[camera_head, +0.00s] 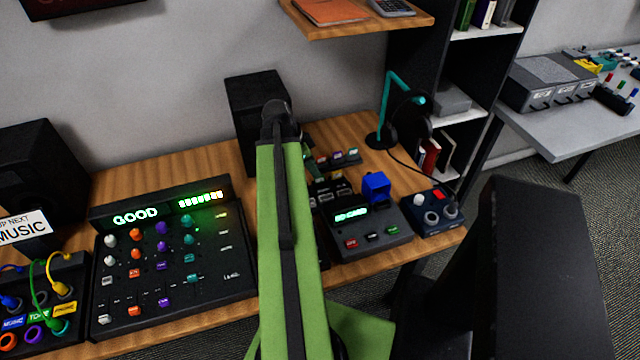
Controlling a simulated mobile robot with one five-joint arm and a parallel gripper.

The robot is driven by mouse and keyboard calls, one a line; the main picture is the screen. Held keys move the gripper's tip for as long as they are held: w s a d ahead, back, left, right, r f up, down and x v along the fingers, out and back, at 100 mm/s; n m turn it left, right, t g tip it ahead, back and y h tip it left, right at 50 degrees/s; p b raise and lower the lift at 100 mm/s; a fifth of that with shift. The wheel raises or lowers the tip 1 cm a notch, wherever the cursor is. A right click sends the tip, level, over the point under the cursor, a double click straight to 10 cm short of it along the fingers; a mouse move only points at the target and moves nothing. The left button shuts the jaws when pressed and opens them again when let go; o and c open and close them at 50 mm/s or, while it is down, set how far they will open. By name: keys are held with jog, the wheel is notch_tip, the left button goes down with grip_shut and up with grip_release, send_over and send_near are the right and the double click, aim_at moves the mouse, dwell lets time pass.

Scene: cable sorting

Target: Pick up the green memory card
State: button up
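A small dark rack (338,162) on the wooden desk holds several small cards in a row. The card at its right end (353,153) looks green and pale; it is small, and I take it for the green memory card. My green arm rises through the middle of the view, with its elbow near the black speaker. My gripper (312,161) is mostly hidden behind the arm, just left of the rack. Its fingers cannot be made out, and I cannot tell whether it touches or holds anything.
A card reader (368,240) with a lit display and a blue block (376,187) stands in front of the rack. A mixer (172,255) is left of my arm. A teal lamp (385,125) with headphones stands behind right. A shelf (350,28) hangs above.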

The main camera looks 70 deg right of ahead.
aim_at(319, 181)
jog(key=b+x, duration=0.4)
jog(key=x, duration=0.1)
jog(key=shift+w, duration=0.15)
jog(key=shift+r, duration=0.15)
grip_shut()
